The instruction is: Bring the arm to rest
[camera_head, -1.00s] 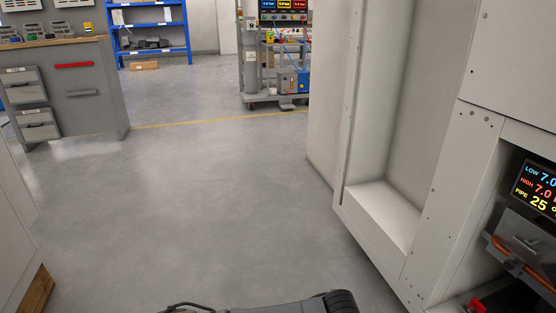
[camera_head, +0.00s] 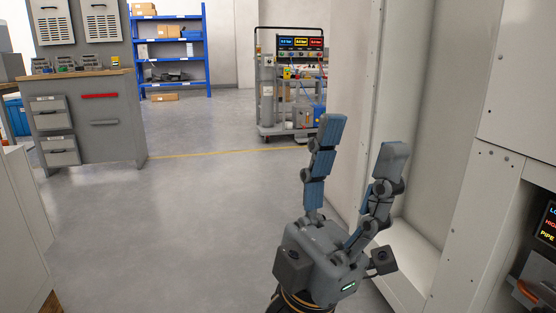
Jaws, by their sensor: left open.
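My left gripper (camera_head: 358,140) stands upright in the lower right of the head view. Its two blue-grey fingers point up and are spread apart, with nothing between them. It is open and empty, held in front of the pale cabinet. Its right finger overlaps the cabinet's recess in the picture; I cannot tell how far apart they are. My right gripper is not in view.
The pale cabinet (camera_head: 488,165) with a recess fills the right side, with a partly cut-off display (camera_head: 546,222) at the edge. A grey workbench (camera_head: 110,140), blue shelf (camera_head: 196,55) and instrument cart (camera_head: 268,128) stand farther back. Grey floor (camera_head: 190,230) is open at centre-left.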

